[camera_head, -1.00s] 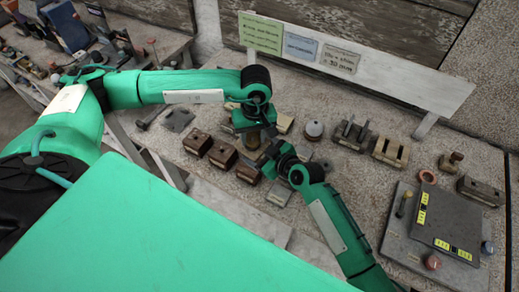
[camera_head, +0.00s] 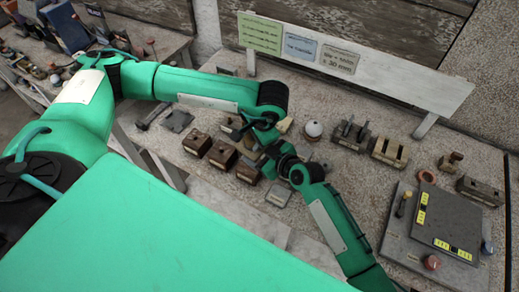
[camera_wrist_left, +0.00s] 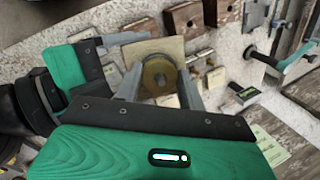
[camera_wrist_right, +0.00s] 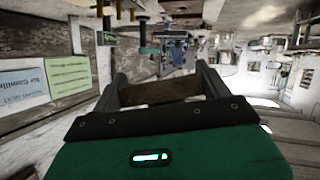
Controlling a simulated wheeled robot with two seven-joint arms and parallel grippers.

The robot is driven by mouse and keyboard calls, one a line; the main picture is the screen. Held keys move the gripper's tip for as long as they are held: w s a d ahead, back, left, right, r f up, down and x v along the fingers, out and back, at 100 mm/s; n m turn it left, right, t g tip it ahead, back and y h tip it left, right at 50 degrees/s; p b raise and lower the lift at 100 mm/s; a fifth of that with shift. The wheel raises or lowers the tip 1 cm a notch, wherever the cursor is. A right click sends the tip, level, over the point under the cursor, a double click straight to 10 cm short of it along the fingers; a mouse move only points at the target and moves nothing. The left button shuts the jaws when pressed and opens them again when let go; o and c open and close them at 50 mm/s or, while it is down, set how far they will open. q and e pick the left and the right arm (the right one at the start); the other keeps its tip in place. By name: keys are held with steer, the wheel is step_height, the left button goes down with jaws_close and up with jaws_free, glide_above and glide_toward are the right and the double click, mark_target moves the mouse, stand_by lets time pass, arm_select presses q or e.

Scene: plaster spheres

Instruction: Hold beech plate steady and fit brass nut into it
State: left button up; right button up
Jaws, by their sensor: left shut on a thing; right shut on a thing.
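My left gripper (camera_wrist_left: 160,83) is shut on the brass nut (camera_wrist_left: 158,74), a round golden disc between its two fingers in the left wrist view. The pale beech plate (camera_wrist_left: 146,50) shows directly behind the nut, partly covered by it. I cannot tell whether the nut touches the plate or sits in it. My right gripper (camera_wrist_right: 161,84) is shut on the beech plate, which shows as a dark brown strip between the fingers in the right wrist view (camera_wrist_right: 160,93). In the head view the two grippers are close together above the bench; nut and plate are mostly hidden there.
Brown wooden blocks (camera_head: 222,155) stand on the speckled bench just left of the grippers. A white ball on a base (camera_head: 313,130) and slotted blocks (camera_head: 390,151) stand to the right. A grey panel (camera_head: 443,222) with yellow labels lies farther right. A sign board (camera_head: 390,80) runs behind.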

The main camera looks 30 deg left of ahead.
arm_select(q)
steer(key=shift+a, duration=0.15)
arm_select(e)
steer(key=shift+w+d, duration=0.1)
arm_select(q)
steer(key=o, duration=1.1)
steer(key=c, duration=0.3)
